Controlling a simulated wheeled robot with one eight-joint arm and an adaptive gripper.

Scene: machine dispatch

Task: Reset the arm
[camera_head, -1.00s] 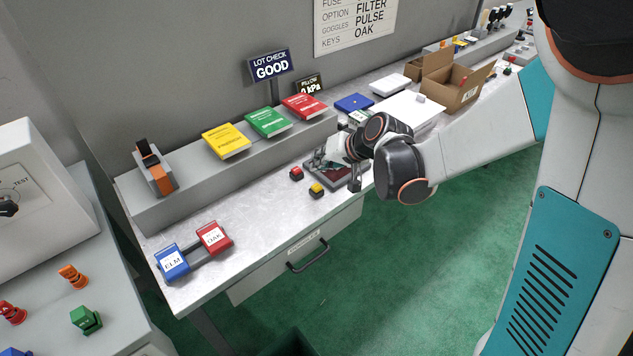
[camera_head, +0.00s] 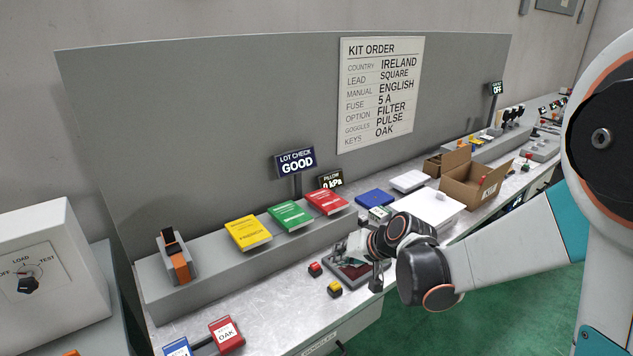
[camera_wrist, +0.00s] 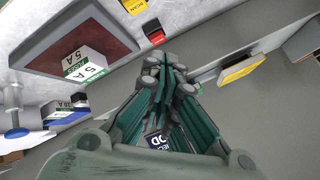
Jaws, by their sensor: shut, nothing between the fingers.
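My gripper (camera_wrist: 168,72) fills the middle of the wrist view, its green-grey fingers drawn together with nothing between them. In the head view my arm reaches in from the right over the grey bench (camera_head: 285,328), and the gripper end is partly hidden behind my own wrist. It is above or beside a dark red pad in a grey frame (camera_head: 342,270). The pad also shows in the wrist view (camera_wrist: 60,38), with a white and green box marked 5 A (camera_wrist: 86,64) on or over it. I cannot tell whether the gripper touches anything.
Red (camera_head: 315,269) and yellow (camera_head: 335,288) buttons lie near the pad. Yellow (camera_head: 248,233), green (camera_head: 290,215) and red (camera_head: 326,202) manuals rest on the ledge (camera_head: 215,276). An open carton (camera_head: 470,188) stands at the back right. A kit order board (camera_head: 380,95) hangs behind.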

